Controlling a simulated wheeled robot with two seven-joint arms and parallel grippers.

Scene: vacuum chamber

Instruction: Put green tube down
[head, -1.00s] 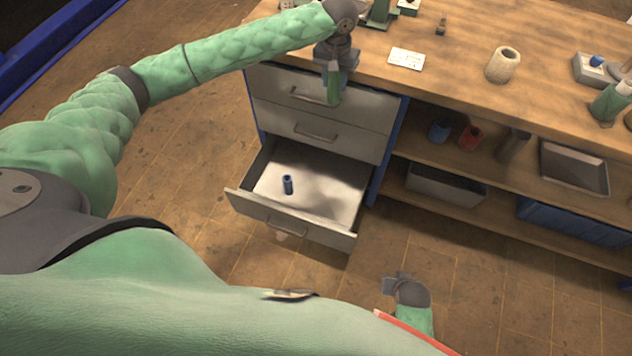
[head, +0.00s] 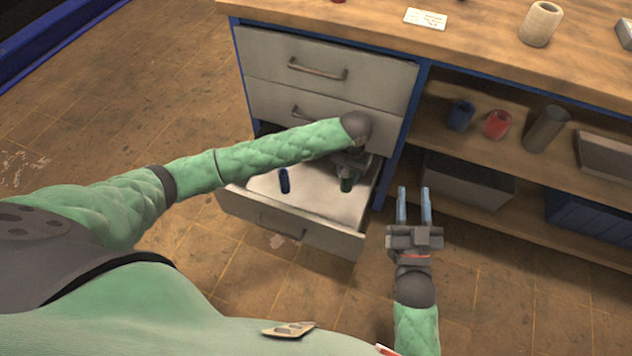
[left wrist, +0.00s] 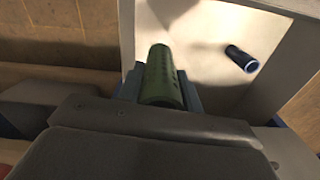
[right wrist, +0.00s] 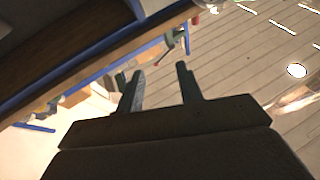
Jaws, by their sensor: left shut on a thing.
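The green tube (left wrist: 161,78) is between the fingers of my left gripper (left wrist: 160,85), which is shut on it. In the head view the left gripper (head: 347,172) is in the open bottom drawer (head: 290,235), on its right side, and the tube's dark green end (head: 346,185) shows below it. I cannot tell whether the tube touches the drawer floor. A blue tube (head: 284,181) is in the same drawer, left of the green one; it also shows in the left wrist view (left wrist: 241,58). My right gripper (head: 414,192) is open and empty, right of the drawer.
The wooden worktop (head: 470,32) carries a white label card (head: 425,18) and a pale roll (head: 540,23). The shelf on the right holds a blue cup (head: 460,115), a red cup (head: 498,124) and a grey cylinder (head: 546,129). The floor before the drawer is clear.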

